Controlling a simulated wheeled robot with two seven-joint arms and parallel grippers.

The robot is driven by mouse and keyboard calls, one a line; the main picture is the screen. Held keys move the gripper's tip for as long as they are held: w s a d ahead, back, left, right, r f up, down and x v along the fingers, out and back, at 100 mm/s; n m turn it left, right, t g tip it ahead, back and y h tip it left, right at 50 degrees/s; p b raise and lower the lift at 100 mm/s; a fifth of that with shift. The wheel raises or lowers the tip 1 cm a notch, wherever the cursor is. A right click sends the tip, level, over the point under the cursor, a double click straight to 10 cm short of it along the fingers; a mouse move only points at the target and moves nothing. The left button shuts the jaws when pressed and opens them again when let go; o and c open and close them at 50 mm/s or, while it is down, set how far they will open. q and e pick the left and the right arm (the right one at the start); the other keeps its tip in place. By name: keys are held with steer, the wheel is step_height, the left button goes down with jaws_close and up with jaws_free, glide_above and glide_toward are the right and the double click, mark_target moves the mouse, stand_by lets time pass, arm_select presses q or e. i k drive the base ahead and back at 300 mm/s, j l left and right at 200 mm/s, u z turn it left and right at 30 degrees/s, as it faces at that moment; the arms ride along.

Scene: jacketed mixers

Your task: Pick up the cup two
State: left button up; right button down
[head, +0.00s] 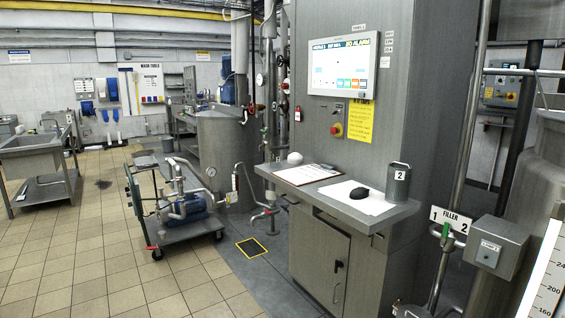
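Cup two is a grey metal cup (398,186) with a white label reading "2" on its front and what looks like a handle at the top. It stands upright near the right end of the grey console shelf (386,222). Neither of my grippers shows in the head view, and nothing is seen holding the cup.
A dark mouse (359,193) on white paper, a clipboard (306,174) and a small white rounded object (295,158) lie left of the cup. The console screen (342,63) rises behind. A pipe with a filler sign (450,219) stands at right.

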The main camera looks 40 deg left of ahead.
mark_target(274, 154)
steer(key=i+j+u, duration=0.15)
steer(key=i+j, duration=0.55)
steer(key=i+j+u, duration=0.15)
steer(key=i+j, duration=0.6)
steer(key=i+j+u, duration=0.15)
steer(key=i+j, duration=0.5)
steer(key=i, duration=0.1)
